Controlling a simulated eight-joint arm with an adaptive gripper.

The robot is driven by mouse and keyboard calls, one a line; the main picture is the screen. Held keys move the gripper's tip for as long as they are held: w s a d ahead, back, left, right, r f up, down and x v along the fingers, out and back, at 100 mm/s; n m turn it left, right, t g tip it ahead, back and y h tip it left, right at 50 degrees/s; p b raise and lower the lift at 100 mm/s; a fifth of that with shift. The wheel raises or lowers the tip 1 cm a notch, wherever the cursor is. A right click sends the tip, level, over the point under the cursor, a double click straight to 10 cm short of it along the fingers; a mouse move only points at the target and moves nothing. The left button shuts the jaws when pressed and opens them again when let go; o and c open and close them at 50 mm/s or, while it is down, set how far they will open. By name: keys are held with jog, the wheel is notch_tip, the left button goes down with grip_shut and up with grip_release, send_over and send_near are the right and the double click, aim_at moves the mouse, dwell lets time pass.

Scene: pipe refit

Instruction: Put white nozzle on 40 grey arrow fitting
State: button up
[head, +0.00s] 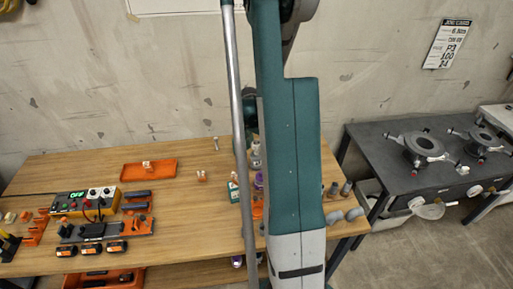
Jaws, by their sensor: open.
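My arm crosses the middle of the head view and hides part of the table. My gripper is not visible. Several grey pipe fittings, among them a curved one (354,214) and an upright one (346,188), stand at the right end of the wooden table. I cannot read a 40 or an arrow on any of them. Small whitish parts show on the table: one (202,176) left of the arm and one (147,165) on an orange tray. Another pale item (255,150) is partly hidden by the arm. I cannot tell which is the white nozzle.
The wooden table (190,230) has bare room at its middle left. The orange tray (165,172) lies towards the back. A control box (85,203) and orange-black tools crowd the left. A dark bench (395,180) with round metal devices stands right.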

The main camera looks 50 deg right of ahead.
jog(key=shift+a+r, duration=0.3)
jog(key=shift+r, duration=1.55)
jog(key=shift+a+r, duration=0.25)
jog(key=shift+r, duration=1.65)
jog(key=shift+a+r, duration=0.3)
jog(key=shift+r, duration=1.55)
jog(key=w+a+r+n+t, duration=0.1)
jog(key=a+r+n, duration=0.3)
jog(key=a, duration=0.5)
jog(key=w+a+r+n+t, duration=0.1)
jog(key=a+r, duration=0.5)
jog(key=a, duration=0.3)
jog(key=w+a+r+n+t, duration=0.1)
jog(key=a+r+n, duration=0.3)
jog(key=a, duration=0.5)
jog(key=s+a+r+n+t+y, duration=0.1)
jog(key=s+a+n, duration=0.3)
jog(key=a, duration=0.9)
jog(key=s+a+r+n+t, duration=0.3)
jog(key=s+a+n, duration=0.2)
jog(key=s+a, duration=0.3)
jog(key=shift+a+r+y, duration=0.4)
jog(key=shift+a, duration=1.95)
